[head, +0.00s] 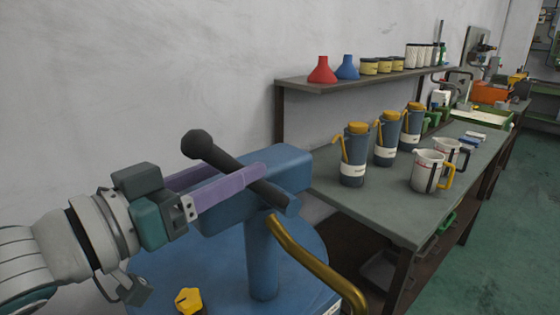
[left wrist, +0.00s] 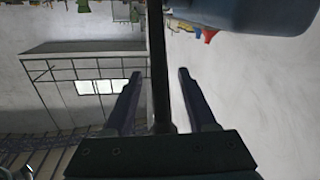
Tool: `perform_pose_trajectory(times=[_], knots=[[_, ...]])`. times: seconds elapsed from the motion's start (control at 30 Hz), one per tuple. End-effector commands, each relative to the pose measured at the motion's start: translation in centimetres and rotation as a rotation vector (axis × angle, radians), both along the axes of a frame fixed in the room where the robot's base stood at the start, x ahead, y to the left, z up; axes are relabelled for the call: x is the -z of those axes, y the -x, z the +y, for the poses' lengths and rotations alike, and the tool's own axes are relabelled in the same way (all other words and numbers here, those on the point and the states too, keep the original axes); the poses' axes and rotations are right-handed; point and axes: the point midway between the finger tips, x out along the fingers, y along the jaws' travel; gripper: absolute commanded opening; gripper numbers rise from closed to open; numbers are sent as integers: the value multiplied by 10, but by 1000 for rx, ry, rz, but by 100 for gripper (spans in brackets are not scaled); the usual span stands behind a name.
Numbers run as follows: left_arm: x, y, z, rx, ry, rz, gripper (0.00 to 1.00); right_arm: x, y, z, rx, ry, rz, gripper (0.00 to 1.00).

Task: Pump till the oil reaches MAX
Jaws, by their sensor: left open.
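The blue pump (head: 262,250) has a boxy blue head and a column rising from a round blue top. Its dark lever (head: 222,160) slants up to the left and ends in a black knob (head: 197,144). My left gripper (head: 245,172), with purple fingers, is open around the lever. The near finger covers part of the lever. In the left wrist view, the dark lever (left wrist: 157,70) runs between the two spread fingers, with gaps on both sides. A brass-coloured spout (head: 310,262) curves down to the right. No oil level or MAX mark can be made out. My right gripper is not in view.
A workbench (head: 400,208) to the right holds several blue oil cans (head: 353,172) and white jugs (head: 428,170). A wall shelf (head: 360,80) carries red and blue funnels and tins. A yellow piece (head: 188,300) sits on the round blue top. Green floor (head: 490,260) is clear at right.

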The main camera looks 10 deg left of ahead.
Motion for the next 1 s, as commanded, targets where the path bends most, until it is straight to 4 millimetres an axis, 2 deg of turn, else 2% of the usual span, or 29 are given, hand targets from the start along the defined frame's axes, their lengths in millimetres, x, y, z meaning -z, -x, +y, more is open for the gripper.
perform_pose_trajectory(times=[0.13,0.43,0.9,0.93,1.0], knots=[[0,-8,-5,1,-1,-1,57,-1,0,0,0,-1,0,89],[0,-9,-6,1,-1,0,56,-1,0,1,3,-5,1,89],[0,-9,-6,1,-1,-1,3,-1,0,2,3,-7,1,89],[0,-9,-6,1,-1,-1,0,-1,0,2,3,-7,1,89],[0,-9,-6,1,-1,-1,0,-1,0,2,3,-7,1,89]])
